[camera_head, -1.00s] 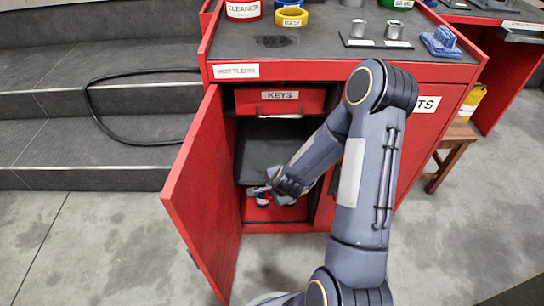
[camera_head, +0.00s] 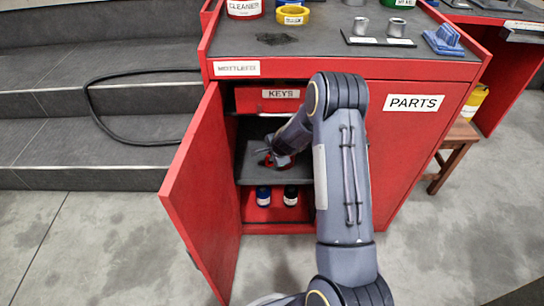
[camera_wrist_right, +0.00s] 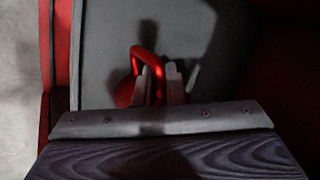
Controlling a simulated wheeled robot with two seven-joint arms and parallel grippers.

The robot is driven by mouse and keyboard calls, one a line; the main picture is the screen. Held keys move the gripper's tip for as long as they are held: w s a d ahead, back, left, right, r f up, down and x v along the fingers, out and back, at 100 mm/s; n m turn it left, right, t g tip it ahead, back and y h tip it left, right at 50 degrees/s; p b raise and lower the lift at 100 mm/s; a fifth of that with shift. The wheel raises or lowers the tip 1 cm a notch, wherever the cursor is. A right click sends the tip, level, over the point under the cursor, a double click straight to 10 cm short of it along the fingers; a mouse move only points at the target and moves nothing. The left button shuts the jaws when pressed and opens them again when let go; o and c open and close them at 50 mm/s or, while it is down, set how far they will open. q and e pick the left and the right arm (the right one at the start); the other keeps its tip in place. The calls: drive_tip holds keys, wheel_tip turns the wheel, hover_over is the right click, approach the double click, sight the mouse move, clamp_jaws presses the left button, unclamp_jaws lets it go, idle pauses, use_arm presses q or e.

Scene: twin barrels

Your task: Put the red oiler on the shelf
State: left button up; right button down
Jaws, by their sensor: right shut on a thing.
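The red oiler (camera_head: 284,161) is inside the open cabinet, just at or above the grey shelf (camera_head: 248,178); whether its base touches the shelf I cannot tell. My right gripper (camera_head: 268,159) is shut on it, and the hand and wrist hide much of it. In the right wrist view the oiler's red looped handle (camera_wrist_right: 147,54) shows above and beside the fingers of my right gripper (camera_wrist_right: 160,84), with the grey shelf surface (camera_wrist_right: 100,60) behind. My left gripper is not in view.
A blue-capped bottle (camera_head: 263,196) and a dark-capped bottle (camera_head: 291,195) stand in the red bottom compartment below the shelf. The KEYS drawer (camera_head: 268,106) is above. The open red door (camera_head: 203,195) stands at the left.

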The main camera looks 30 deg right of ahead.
drive_tip(key=shift+r, duration=0.1)
drive_tip(key=c, duration=1.9)
unclamp_jaws()
drive_tip(key=shift+f, duration=0.2)
drive_tip(key=shift+c, duration=0.2)
drive_tip(key=o, duration=0.4)
drive_tip(key=shift+o, duration=0.2)
drive_tip(key=shift+r, duration=0.1)
